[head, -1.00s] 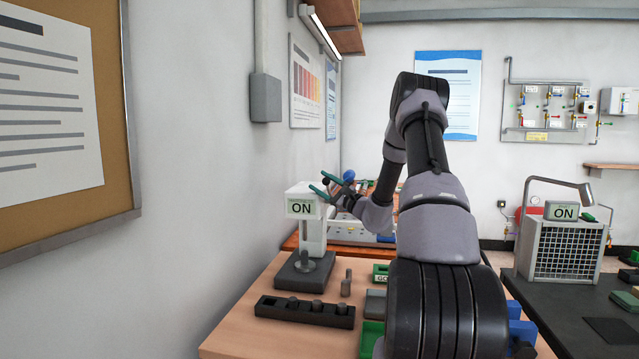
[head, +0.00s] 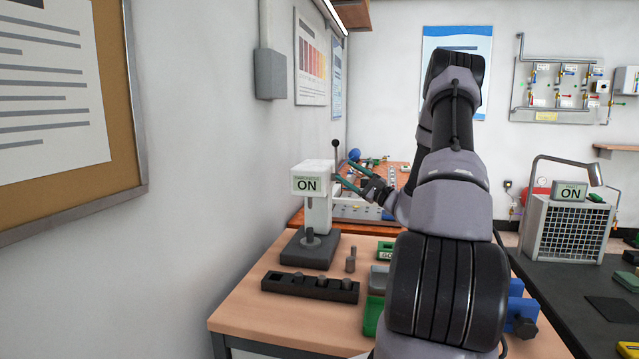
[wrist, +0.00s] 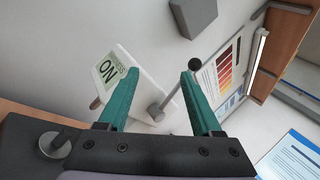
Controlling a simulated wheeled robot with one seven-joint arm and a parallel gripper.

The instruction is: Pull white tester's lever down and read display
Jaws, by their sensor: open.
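The white tester (head: 318,214) stands on a dark base at the back left of the wooden table. Its display (head: 307,185) reads ON, with a smaller line above too small to read surely. Its lever (head: 335,158) is a thin rod with a black ball knob, standing up at the tester's right side. In the wrist view the lever (wrist: 174,92) rises between my open fingers, with its knob (wrist: 195,64) near the right fingertip. I cannot tell whether they touch. My gripper (head: 338,172) is open and empty beside the tester's head. The tester's display also shows in the wrist view (wrist: 112,74).
A black rack (head: 310,287) with several grey cylinders lies in front of the tester. Two small cylinders (head: 351,260) stand beside it. Green and grey trays (head: 372,315) lie to the right. A wall with a grey box (head: 270,74) is close on the left.

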